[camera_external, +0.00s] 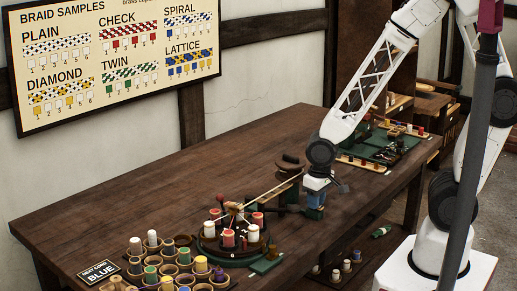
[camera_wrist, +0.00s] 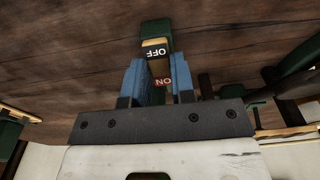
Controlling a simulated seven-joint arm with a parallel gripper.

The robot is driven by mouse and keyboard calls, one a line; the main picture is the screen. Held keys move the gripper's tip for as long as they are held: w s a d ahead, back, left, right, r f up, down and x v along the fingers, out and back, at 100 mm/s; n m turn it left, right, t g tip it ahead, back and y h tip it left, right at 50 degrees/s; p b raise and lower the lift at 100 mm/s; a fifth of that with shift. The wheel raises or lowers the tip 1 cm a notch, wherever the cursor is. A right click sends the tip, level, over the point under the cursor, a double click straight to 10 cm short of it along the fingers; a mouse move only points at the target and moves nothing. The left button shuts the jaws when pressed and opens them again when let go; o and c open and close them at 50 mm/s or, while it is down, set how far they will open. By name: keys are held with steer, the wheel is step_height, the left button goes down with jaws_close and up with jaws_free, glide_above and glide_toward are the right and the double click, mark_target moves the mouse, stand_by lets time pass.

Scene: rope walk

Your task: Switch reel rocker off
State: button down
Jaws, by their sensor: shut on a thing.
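The reel rocker (camera_wrist: 157,64) shows in the wrist view between the two blue fingers of my gripper (camera_wrist: 158,78). Its face has a black part marked OFF at the far end and a red part marked ON at the near end. The lettering appears upside down. A dark green housing (camera_wrist: 155,28) sits beyond it. My gripper is shut on the rocker, with one finger on each side. In the external view my gripper (camera_external: 315,198) points down near the table's front edge, and the rocker is too small and covered to make out.
A round stand of bobbins (camera_external: 232,245) with cords rising to a dark reel post (camera_external: 288,178) is left of my gripper. Several spool cups (camera_external: 165,268) and a BLUE card (camera_external: 98,272) lie front left. A green board (camera_external: 375,147) lies behind right. The table's back left is clear.

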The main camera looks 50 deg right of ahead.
mark_target(322, 207)
steer(key=shift+s+t, duration=0.2)
steer(key=shift+t, duration=0.5)
steer(key=c, duration=1)
jaws_free()
steer(key=shift+o, duration=0.2)
steer(key=shift+r, duration=0.1)
steer(key=shift+s+r, duration=0.3)
steer(key=shift+r, duration=0.9)
steer(key=shift+s+r, duration=0.35)
steer(key=shift+r, duration=0.9)
steer(key=shift+s+r, duration=0.3)
steer(key=shift+r, duration=0.9)
